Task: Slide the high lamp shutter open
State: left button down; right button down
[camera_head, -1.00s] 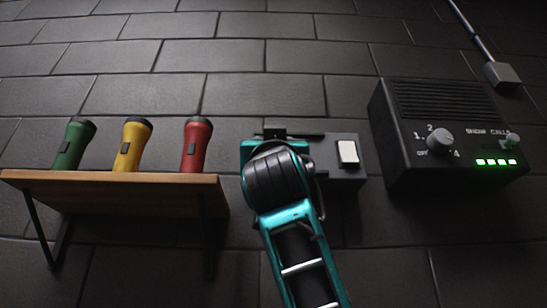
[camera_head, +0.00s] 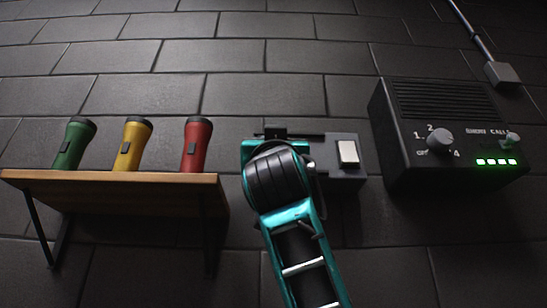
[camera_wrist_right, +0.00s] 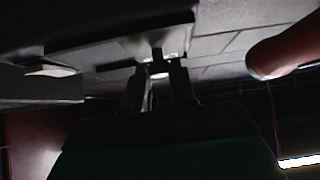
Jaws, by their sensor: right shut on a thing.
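The lamp box (camera_head: 345,180) is a dark grey unit on the wall with a white square button (camera_head: 348,152) on its right part. A dark rail (camera_head: 300,134) runs along its top. My right gripper is in front of the box's left part, and my teal and black wrist hides its fingers and most of the shutter in the head view. In the right wrist view my right gripper (camera_wrist_right: 158,88) is shut on a small dark shutter handle (camera_wrist_right: 157,55) below a pale panel (camera_wrist_right: 120,42). How far the shutter stands open cannot be told. My left gripper is not in view.
A wooden shelf (camera_head: 110,179) at left holds a green torch (camera_head: 74,143), a yellow torch (camera_head: 132,144) and a red torch (camera_head: 195,145). A black speaker box (camera_head: 450,135) with a dial and green lights is at right. Bare wall lies above.

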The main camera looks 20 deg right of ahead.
aim_at(333, 177)
jog(key=s+d+b, duration=0.1)
jog(key=d, duration=0.5)
jog(key=shift+s, duration=0.35)
jog(key=c, duration=1.3)
grip_release()
jog(key=o, duration=0.3)
jog(key=shift+s+d, duration=0.1)
jog(key=shift+d, duration=0.1)
jog(key=shift+o, duration=0.4)
jog(key=shift+a, duration=0.1)
